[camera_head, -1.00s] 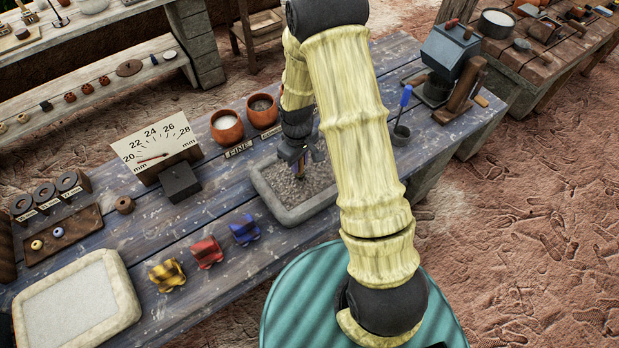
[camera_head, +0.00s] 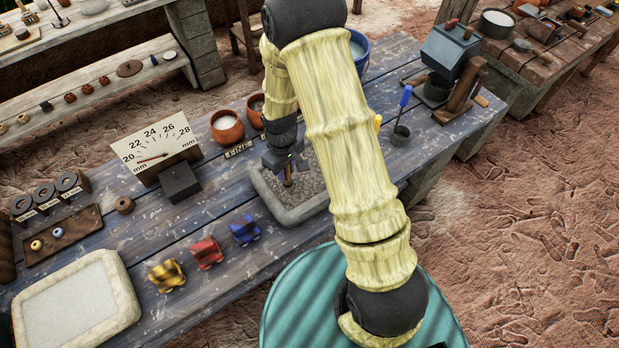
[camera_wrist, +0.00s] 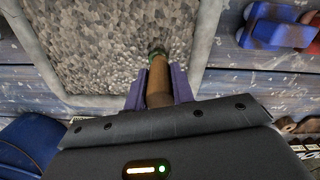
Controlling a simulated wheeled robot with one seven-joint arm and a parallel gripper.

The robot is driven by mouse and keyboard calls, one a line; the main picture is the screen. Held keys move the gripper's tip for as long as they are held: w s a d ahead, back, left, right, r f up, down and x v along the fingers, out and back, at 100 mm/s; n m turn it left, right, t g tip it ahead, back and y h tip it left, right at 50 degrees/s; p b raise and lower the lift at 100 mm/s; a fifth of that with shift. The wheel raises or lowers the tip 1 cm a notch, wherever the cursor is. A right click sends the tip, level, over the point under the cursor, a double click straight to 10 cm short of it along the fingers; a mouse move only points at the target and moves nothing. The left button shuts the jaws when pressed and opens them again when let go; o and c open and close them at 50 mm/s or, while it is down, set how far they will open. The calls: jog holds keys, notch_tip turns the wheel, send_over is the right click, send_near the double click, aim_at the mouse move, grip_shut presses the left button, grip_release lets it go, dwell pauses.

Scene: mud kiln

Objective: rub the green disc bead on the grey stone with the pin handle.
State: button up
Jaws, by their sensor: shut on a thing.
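The grey stone (camera_head: 297,213) is a shallow block with a pale rim and a rough, grainy grey face. It lies on the blue-grey table, partly hidden by my arm in the head view. My gripper (camera_head: 286,172) points down over the stone's left part and is shut on the brown pin handle (camera_head: 288,179). In the wrist view my gripper (camera_wrist: 158,88) has its purple fingers on both sides of the handle (camera_wrist: 158,76). The green disc bead (camera_wrist: 157,51) sits at the handle's far end, against or just above the grainy face; I cannot tell contact.
A dial gauge (camera_head: 155,147) and a clay pot (camera_head: 227,126) stand to the left and behind. A small grey cup with a blue-handled tool (camera_head: 405,97) is at right.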

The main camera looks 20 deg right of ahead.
jog(key=shift+s+a, duration=0.2)
jog(key=shift+a, duration=0.25)
jog(key=shift+w+r+p, duration=0.1)
jog(key=shift+r+p, duration=2.7)
jog(key=shift+r, duration=0.75)
jog(key=shift+f, duration=0.15)
jog(key=shift+d+f+b, duration=0.15)
jog(key=shift+f+b, duration=1.7)
jog(key=shift+f, duration=0.5)
jog(key=shift+f+b, duration=0.7)
jog(key=shift+f, duration=0.35)
jog(key=shift+d, duration=0.1)
